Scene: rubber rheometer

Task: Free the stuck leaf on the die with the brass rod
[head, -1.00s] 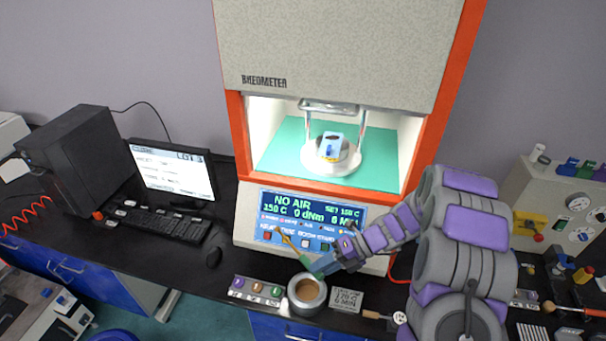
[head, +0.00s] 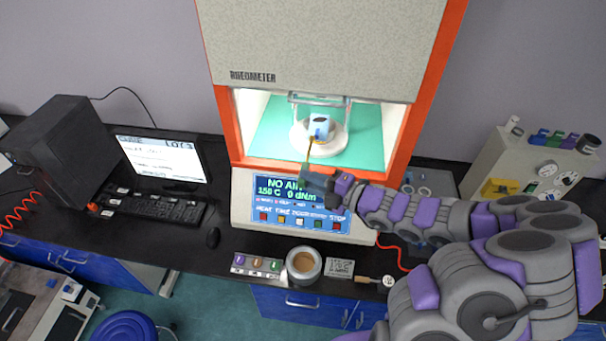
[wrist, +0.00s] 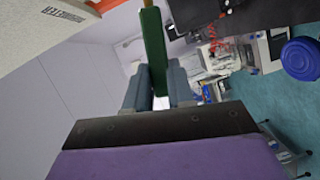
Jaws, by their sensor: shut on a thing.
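The die (head: 338,143) is a pale round platform inside the lit rheometer chamber. A small white and blue piece with a dark top, seemingly the leaf (head: 321,127), sits on it; whether it is stuck cannot be told. My gripper (head: 314,180) is in front of the chamber opening, above the display. It is shut on the brass rod (head: 309,149), whose thin tip points up toward the leaf. Whether the tip touches the leaf is unclear. In the wrist view, the rod's green handle (wrist: 153,45) is between my two grey fingers.
The orange-framed rheometer (head: 226,130) surrounds the opening, with clear posts around the die. A cup (head: 304,263) stands on the black bench below, between a button strip (head: 257,265) and a small plate (head: 340,267). A keyboard (head: 150,204) and monitor are at left.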

